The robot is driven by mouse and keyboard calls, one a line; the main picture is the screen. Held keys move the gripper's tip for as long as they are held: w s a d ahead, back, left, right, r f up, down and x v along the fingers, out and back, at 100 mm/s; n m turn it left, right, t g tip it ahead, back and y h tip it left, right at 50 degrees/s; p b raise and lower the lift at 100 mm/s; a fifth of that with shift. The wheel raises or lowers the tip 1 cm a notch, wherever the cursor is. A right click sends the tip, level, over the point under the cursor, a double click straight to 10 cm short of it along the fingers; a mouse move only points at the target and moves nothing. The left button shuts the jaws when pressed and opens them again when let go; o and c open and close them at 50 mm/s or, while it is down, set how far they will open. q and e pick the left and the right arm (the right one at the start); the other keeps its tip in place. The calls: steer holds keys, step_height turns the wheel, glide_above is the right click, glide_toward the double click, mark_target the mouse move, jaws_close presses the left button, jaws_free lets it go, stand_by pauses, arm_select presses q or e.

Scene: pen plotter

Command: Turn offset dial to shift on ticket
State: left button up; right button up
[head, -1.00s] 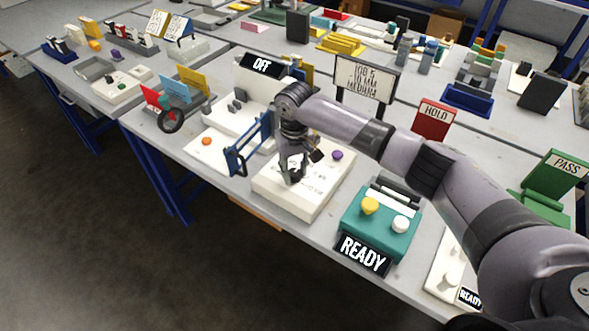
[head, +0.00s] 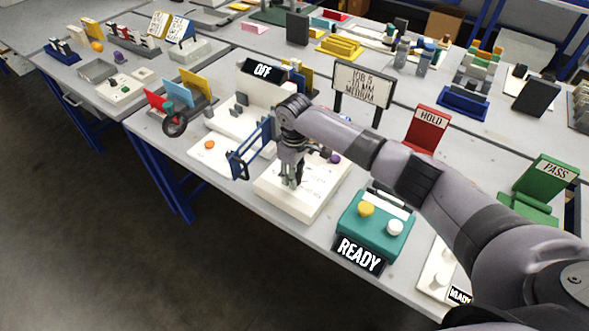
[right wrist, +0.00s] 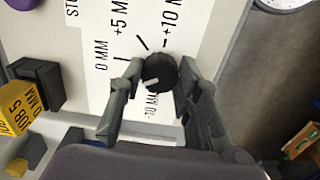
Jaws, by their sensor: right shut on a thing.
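The black offset dial (right wrist: 160,72) sits on a white panel with printed marks 0 MM, +5 MM, +10 MM and -10 MM. My right gripper (right wrist: 161,76) is shut on the dial, one finger on each side. A short white line shows on the dial top, toward its lower left in the right wrist view. In the head view my right gripper (head: 292,181) points down onto the white panel box (head: 300,210) and hides the dial. The ticket sign (head: 363,82) behind reads JOB 5, 10 MM, MEDIUM. My left gripper is not in view.
A blue frame (head: 248,150) stands left of the panel box, and a purple knob (head: 334,158) is at its back. A teal box (head: 372,222) with a READY sign (head: 359,254) stands to the right. An OFF display (head: 263,70) and red HOLD sign (head: 430,118) are behind.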

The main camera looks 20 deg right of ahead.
steer(key=n+p, duration=0.1)
steer(key=n, duration=0.1)
steer(key=shift+r+n, duration=0.1)
steer(key=shift+n, duration=0.3)
steer(key=n, duration=0.2)
steer(key=shift+n+p, duration=0.3)
steer(key=shift+n, duration=0.1)
steer(key=n, duration=0.5)
steer(key=shift+w+n, duration=0.1)
steer(key=shift+n, duration=0.3)
steer(key=o, duration=1.1)
steer(key=shift+o, duration=0.2)
step_height(320, 180, up, 12)
